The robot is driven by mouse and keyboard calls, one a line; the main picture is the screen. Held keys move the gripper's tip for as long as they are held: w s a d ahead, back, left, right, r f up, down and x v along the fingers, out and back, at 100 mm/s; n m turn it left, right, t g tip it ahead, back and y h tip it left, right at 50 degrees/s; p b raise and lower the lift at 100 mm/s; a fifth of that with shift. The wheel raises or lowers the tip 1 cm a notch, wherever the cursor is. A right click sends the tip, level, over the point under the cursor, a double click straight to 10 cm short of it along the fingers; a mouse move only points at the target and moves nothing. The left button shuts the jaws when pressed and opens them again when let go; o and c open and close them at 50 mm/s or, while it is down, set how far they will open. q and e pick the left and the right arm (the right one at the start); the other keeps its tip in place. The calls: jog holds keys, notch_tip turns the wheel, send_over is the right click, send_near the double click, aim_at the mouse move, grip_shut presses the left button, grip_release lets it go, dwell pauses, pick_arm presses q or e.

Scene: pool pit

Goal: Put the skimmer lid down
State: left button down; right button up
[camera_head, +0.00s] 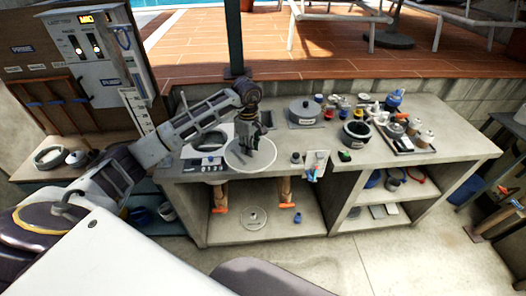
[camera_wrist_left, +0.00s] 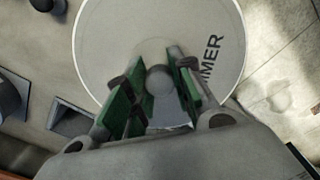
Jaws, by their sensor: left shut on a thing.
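The skimmer lid (camera_head: 238,160) is a thin, pale round disc with a central knob. In the head view it is at the front left of the counter, its near rim close to the front edge. I cannot tell whether it touches the top. My left gripper (camera_head: 254,146) comes down onto its middle. In the left wrist view the lid (camera_wrist_left: 115,35) fills the upper middle, with dark lettering ending in "MMER". The green-padded fingers of the left gripper (camera_wrist_left: 157,88) are shut on its grey knob (camera_wrist_left: 158,79). My right gripper is not in view.
A grey lidded pot (camera_head: 305,112) stands behind and right of the lid. A small dark-capped bottle (camera_head: 295,159) and a pale upright item (camera_head: 317,163) stand to its right. A control box (camera_head: 207,162) is to its left. A dark round housing (camera_head: 356,134) stands farther right.

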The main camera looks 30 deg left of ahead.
pick_arm(q)
jog(key=n, duration=0.4)
jog(key=s+a+n, duration=0.1)
jog(key=n, duration=0.1)
jog(key=shift+f, duration=0.1)
jog(key=n, duration=0.4)
jog(key=shift+s+a, duration=0.15)
jog(key=shift+n, duration=0.4)
jog(key=shift+n, duration=0.4)
